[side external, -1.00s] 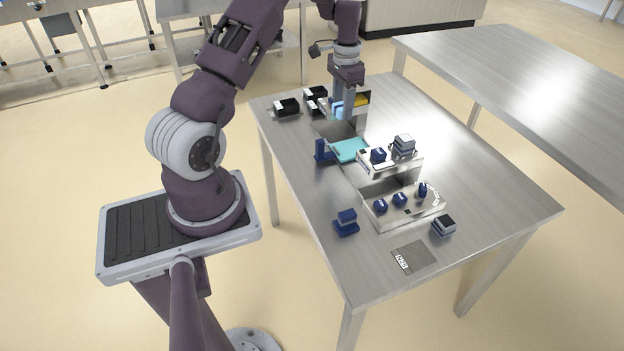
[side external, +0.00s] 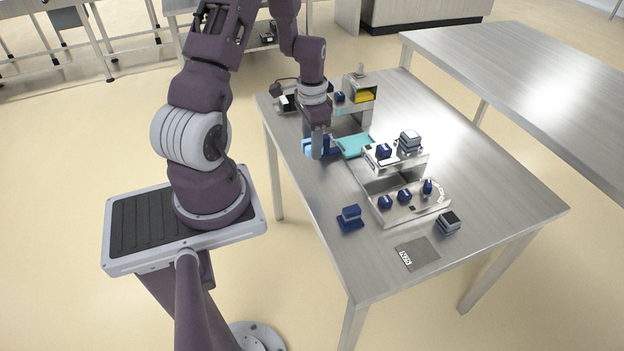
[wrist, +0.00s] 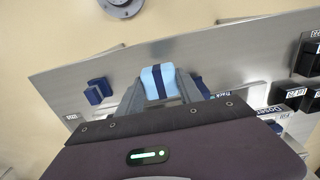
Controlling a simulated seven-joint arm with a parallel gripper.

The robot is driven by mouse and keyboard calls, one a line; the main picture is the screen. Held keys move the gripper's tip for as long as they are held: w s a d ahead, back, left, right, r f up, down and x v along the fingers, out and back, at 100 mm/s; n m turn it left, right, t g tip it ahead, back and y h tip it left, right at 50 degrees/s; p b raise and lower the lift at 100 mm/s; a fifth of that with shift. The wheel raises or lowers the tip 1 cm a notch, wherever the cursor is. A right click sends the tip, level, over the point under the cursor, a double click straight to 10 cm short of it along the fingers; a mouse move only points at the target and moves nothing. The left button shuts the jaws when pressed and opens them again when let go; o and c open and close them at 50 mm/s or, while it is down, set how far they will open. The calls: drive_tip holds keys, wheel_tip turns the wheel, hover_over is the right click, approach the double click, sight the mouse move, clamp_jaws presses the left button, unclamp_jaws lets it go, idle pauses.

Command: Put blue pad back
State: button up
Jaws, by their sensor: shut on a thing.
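The blue pad (wrist: 153,80), light blue with a dark blue stripe, sits between my fingertips in the wrist view. It also shows in the side view (side external: 306,146), partly hidden by the fingers. My gripper (side external: 317,152) is shut on it and points down near the table's left edge, just left of the teal tray (side external: 355,145). I cannot tell whether the pad touches the table. The fingers also show in the wrist view (wrist: 160,92). The metal sealer (side external: 357,100) with a yellow part stands behind the gripper.
A station with several dark blue knobs (side external: 386,214) stands right of the gripper. A dark blue block (side external: 350,218) and a grey-blue stack (side external: 448,223) stand in front, beside a flat labelled plate (side external: 424,248). Black boxes (wrist: 294,97) show right in the wrist view. The right of the table is clear.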

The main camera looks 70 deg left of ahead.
sight(312, 180)
wheel_tip(312, 180, down, 10)
drive_tip(key=shift+f, duration=0.1)
drive_tip(key=o, duration=1.3)
